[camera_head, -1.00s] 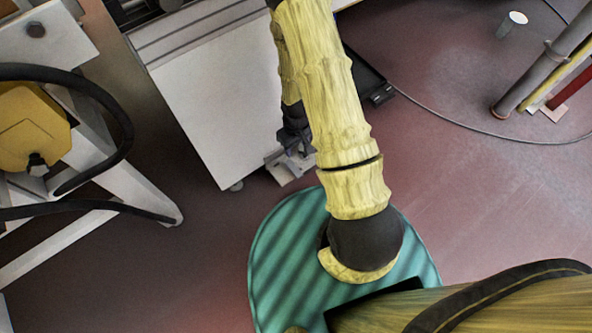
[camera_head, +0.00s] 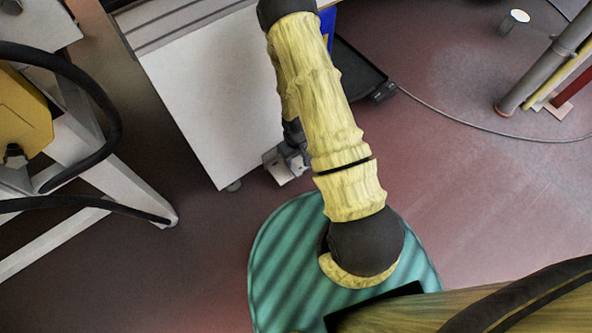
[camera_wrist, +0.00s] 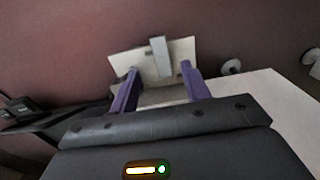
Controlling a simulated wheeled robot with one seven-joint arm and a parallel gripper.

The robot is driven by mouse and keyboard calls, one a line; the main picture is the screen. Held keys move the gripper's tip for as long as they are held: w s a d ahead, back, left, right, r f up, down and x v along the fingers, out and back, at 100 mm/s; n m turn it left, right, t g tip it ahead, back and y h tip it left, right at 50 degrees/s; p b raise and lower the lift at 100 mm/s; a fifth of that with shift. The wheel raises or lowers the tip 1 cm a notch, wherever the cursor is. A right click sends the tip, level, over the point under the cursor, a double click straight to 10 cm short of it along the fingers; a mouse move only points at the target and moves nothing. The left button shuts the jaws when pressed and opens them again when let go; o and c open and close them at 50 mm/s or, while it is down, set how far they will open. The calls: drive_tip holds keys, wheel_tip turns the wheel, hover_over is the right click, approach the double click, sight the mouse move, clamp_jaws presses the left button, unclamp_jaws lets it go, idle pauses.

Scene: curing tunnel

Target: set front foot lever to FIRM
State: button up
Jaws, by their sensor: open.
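The front foot lever shows in the wrist view as a short grey bar (camera_wrist: 159,52) against a pale plate (camera_wrist: 120,65). In the head view the plate (camera_head: 285,171) is low at the near corner of the white cabinet, partly hidden by my arm. My gripper (camera_wrist: 158,69) is open, with its two purple fingers apart. In the wrist view the bar appears between the fingertips, beyond them. I cannot tell whether either finger touches it. No FIRM marking is readable. In the head view my gripper is mostly hidden behind my arm.
The white cabinet (camera_head: 200,100) stands behind the plate, with a caster (camera_head: 233,186) at its corner. A black tray (camera_head: 358,75) lies right of my arm, with a cable trailing from it. A white frame (camera_head: 110,170) with black hoses is at left. The red floor at right is mostly open.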

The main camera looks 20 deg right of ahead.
sight(296, 171)
wheel_tip(296, 171, down, 8)
drive_tip(key=b, duration=0.3)
drive_tip(key=shift+f+b, duration=0.15)
drive_tip(key=shift+b, duration=0.2)
drive_tip(key=c, duration=1)
